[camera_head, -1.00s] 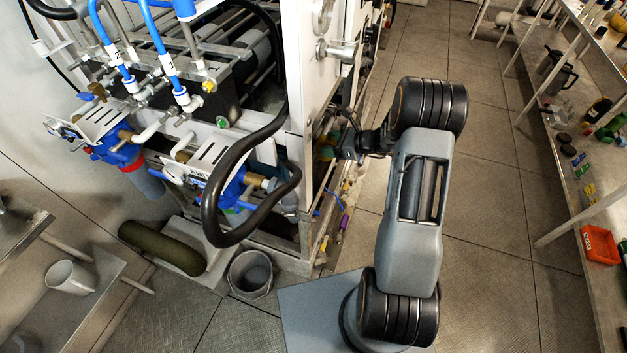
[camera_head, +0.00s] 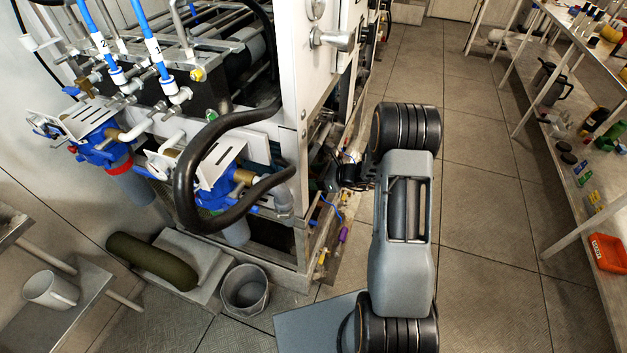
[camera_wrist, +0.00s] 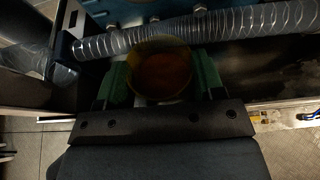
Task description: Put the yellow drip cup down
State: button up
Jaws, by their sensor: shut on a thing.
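In the wrist view my gripper (camera_wrist: 162,82) is shut on the yellow drip cup (camera_wrist: 160,72), with one green finger on each side of it. I look down into the cup, which has a yellow rim and a dark orange-brown inside. A clear ribbed hose crosses just beyond the cup. What lies under the cup is hidden. In the head view my gripper (camera_head: 333,178) is at the side of the machine frame, small and dark, and the cup cannot be made out there.
The white machine frame (camera_head: 302,110) stands left of my arm, with a thick black hose (camera_head: 185,180) looping out. A grey bucket (camera_head: 246,290) and a green cylinder (camera_head: 150,260) are on the left. The aisle floor (camera_head: 475,180) is clear. Shelves with a red bin (camera_head: 606,253) stand at right.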

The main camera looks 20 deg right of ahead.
jog(key=shift+r, duration=0.1)
jog(key=shift+f, duration=0.2)
jog(key=o, duration=1)
jog(key=shift+r, duration=0.3)
jog(key=v, duration=1.2)
jog(key=shift+f, duration=0.2)
jog(key=shift+s, duration=0.1)
